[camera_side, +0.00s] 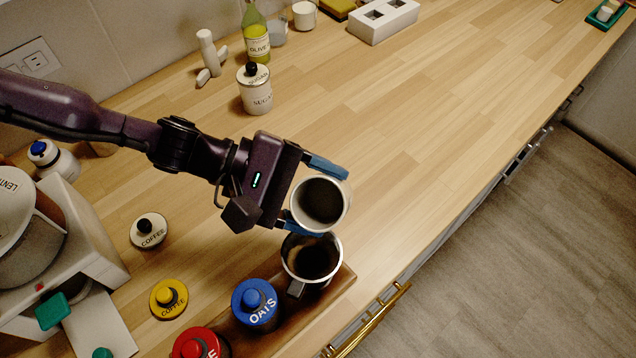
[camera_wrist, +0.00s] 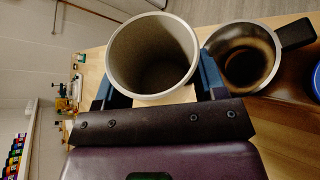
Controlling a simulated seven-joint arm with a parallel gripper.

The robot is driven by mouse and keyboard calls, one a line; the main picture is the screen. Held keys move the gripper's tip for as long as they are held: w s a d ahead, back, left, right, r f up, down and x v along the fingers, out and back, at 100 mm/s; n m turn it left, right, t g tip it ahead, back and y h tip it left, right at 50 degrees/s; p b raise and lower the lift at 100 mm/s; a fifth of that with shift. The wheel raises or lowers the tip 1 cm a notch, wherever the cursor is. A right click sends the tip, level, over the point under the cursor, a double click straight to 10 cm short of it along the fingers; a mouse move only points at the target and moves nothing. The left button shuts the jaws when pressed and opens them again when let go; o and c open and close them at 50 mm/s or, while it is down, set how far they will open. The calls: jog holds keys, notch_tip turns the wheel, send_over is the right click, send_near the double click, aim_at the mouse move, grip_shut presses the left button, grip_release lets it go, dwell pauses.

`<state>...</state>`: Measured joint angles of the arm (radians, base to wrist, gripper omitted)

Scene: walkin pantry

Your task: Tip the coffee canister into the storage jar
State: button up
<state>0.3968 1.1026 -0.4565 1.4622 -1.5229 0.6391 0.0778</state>
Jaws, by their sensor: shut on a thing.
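My gripper (camera_side: 315,195) is shut on a pale grey, open-topped canister (camera_side: 341,212), its blue fingers on either side. The canister is off the counter and tilted, its mouth toward the side camera; its inside is dark, and I cannot tell what it holds. It also shows in the wrist view (camera_wrist: 193,50). Just below it in the side view is an open metal vessel (camera_side: 334,247) with a dark handle and brown matter inside; it seems to be the storage jar. In the wrist view the vessel (camera_wrist: 272,63) is right of the canister. No stream of coffee shows between them.
A blue-lidded OATS jar (camera_side: 257,303) and a red-lidded jar (camera_side: 199,344) stand near the vessel, along a dark wooden board (camera_side: 343,284). White (camera_side: 149,231) and yellow (camera_side: 168,299) COFFEE lids are to the left. A sugar jar (camera_side: 256,95) stands behind.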

jog(key=shift+s+n+g+y, duration=0.2)
jog(key=shift+n+g+y, duration=0.1)
jog(key=shift+n+g, duration=0.55)
jog(key=n+g, duration=0.1)
jog(key=s+f+n+g, duration=0.1)
jog(key=n, duration=0.1)
jog(key=shift+s+a, duration=0.1)
jog(key=shift+a, duration=0.1)
jog(key=shift+r, duration=0.1)
